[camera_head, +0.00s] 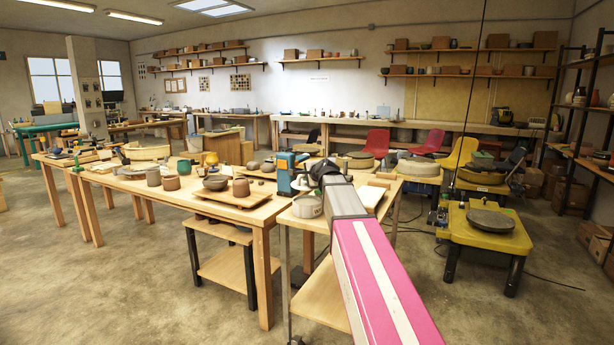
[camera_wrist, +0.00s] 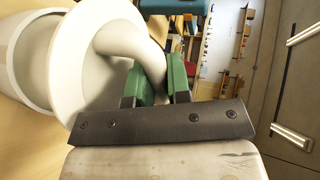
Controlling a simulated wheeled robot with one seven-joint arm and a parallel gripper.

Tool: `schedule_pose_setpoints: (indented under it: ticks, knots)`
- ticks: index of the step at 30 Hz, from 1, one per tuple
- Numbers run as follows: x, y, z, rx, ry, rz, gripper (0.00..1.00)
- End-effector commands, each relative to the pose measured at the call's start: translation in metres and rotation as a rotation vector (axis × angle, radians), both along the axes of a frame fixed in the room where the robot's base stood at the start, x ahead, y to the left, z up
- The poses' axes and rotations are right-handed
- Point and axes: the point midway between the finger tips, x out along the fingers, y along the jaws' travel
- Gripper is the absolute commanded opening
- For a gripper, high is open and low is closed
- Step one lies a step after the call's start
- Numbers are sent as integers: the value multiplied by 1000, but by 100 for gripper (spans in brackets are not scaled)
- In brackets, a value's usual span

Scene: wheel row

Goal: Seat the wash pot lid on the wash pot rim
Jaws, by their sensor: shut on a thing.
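The wash pot lid (camera_wrist: 75,50) is a pale disc with a thick curved handle (camera_wrist: 128,42). My gripper (camera_wrist: 162,82) is shut on that handle, with its green fingers on either side. The lid also shows small and pale in the head view (camera_head: 299,184), below my gripper (camera_head: 322,172). The wash pot (camera_head: 307,207) is a pale round pot at the front right corner of the wooden table. In the wrist view the pot (camera_wrist: 20,60) lies beyond the lid, which hides part of its rim. I cannot tell whether lid and rim touch.
A blue device (camera_head: 285,172) stands close by the lid. A wooden board (camera_head: 235,197) with clay pots lies to the left on the table (camera_head: 150,187). A pale slab (camera_head: 369,196) lies to the right of my arm. A yellow wheel (camera_head: 485,235) stands farther right.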

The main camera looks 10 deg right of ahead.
Motion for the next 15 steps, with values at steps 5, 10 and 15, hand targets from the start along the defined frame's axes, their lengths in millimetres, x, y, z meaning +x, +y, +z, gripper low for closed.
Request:
schedule_pose_setpoints:
  ticks: [5, 10, 15]
  knots:
    - [0, 0, -9, 1, 0, 0, 0]
    - [0, 0, -21, 0, 0, 0, 0]
    - [0, 0, -31, 1, 0, 0, 0]
